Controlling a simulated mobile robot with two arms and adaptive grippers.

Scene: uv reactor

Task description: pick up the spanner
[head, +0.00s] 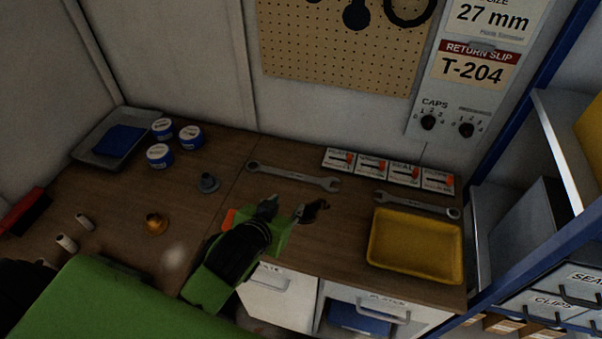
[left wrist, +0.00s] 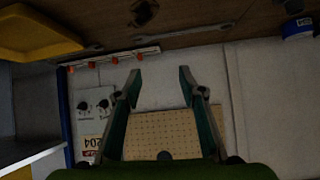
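One spanner (head: 293,177) lies flat on the wooden bench, left of a second spanner (head: 417,205), which lies behind the yellow tray. My left gripper (head: 290,209) is open with nothing between its fingers. In the head view it shows just in front of the first spanner. In the left wrist view the open fingers (left wrist: 160,76) point toward the wall and pegboard, and the first spanner (left wrist: 185,32) crosses the bench near the top, apart from them. A small dark object (head: 320,205) shows by the right fingertip. My right gripper is not in view.
A yellow tray (head: 416,247) stands at the right of the bench. Cards with orange marks (head: 388,171) line the back. A blue-framed shelf rises at right.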

